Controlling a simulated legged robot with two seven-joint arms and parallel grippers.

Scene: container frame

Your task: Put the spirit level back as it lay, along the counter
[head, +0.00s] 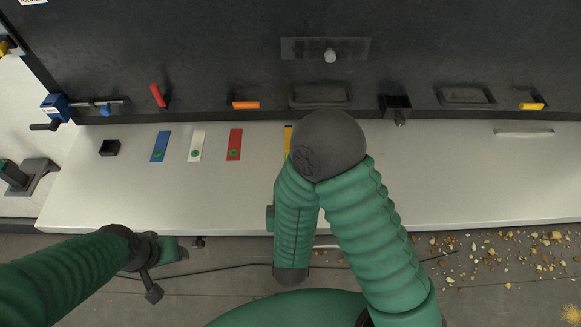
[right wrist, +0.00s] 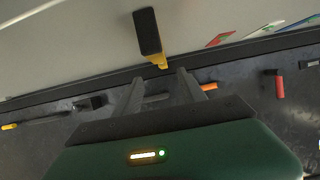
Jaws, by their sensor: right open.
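A slim pale bar (head: 523,132) lies lengthwise along the counter (head: 450,180) at the right; it may be the spirit level, but I cannot tell for sure. In the right wrist view a dark block with a yellow part (right wrist: 148,32) shows just beyond my right gripper (right wrist: 160,80). I cannot tell what this block is. The right gripper is open, its two fingers apart with nothing between them. In the head view my right arm hides this gripper. My left gripper (head: 158,256) is below the counter's front edge at the left, its jaws unclear.
A small black box (head: 109,147) stands left. Handles line the dark wall (head: 200,50). The counter's right half is mostly clear.

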